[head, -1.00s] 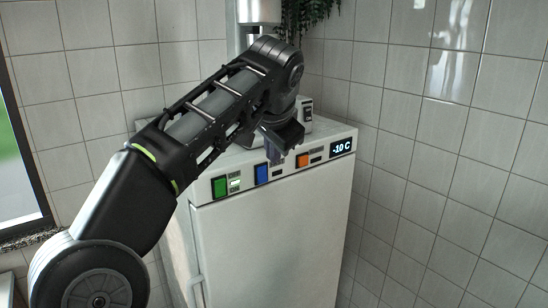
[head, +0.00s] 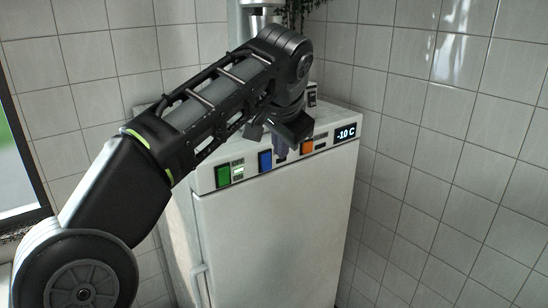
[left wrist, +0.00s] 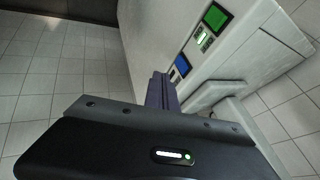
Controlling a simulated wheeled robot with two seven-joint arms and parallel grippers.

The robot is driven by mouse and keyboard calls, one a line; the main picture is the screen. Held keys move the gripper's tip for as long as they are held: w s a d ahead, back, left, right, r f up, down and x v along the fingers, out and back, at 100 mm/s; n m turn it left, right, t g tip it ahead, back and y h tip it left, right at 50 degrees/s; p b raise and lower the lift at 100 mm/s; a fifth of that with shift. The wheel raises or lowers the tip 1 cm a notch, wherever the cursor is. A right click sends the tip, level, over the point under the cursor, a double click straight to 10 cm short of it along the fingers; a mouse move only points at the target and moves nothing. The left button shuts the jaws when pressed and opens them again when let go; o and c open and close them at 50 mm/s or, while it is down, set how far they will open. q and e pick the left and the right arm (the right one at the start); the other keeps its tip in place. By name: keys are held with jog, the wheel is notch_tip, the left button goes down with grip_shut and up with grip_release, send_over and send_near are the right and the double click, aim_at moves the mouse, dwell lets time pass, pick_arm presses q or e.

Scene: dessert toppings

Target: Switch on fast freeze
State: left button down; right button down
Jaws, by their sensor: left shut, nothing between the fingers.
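A white freezer (head: 275,230) has a control panel along its top front edge. The panel carries a green button (head: 222,175), a blue button (head: 265,161), an orange button (head: 307,146) and a display (head: 346,133) reading -10 C. A small light (head: 238,171) beside the green button is lit. My left gripper (head: 281,147) is shut and empty, its fingers pointing down in front of the panel between blue and orange. In the left wrist view its fingers (left wrist: 161,91) show near the blue button (left wrist: 180,67); contact cannot be told. The orange button is hidden there. My right gripper is out of view.
Tiled walls stand behind and right of the freezer. A machine (head: 311,94) on the freezer top is partly hidden by my arm. A plant (head: 296,10) hangs above. The floor (left wrist: 50,65) beside the freezer looks clear in the left wrist view.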

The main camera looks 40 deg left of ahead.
aim_at(269, 169)
pick_arm(q)
jog(key=w+a+f, duration=0.3)
jog(key=a+f, duration=0.1)
jog(key=f, duration=0.1)
jog(key=w+a+f, duration=0.2)
jog(key=a+f, duration=0.1)
jog(key=shift+w+f+b, duration=0.25)
jog(key=shift+w+b, duration=0.05)
jog(key=shift+w, duration=0.05)
jog(key=shift+f, duration=0.1)
jog(key=shift+a+f+b, duration=0.1)
jog(key=shift+f+b, duration=0.1)
jog(key=shift+b, duration=0.3)
jog(key=shift+a+r+y, duration=0.1)
jog(key=shift+r+y, duration=0.05)
jog(key=shift+y, duration=0.15)
jog(key=shift+w, duration=0.1)
jog(key=shift+r, duration=0.1)
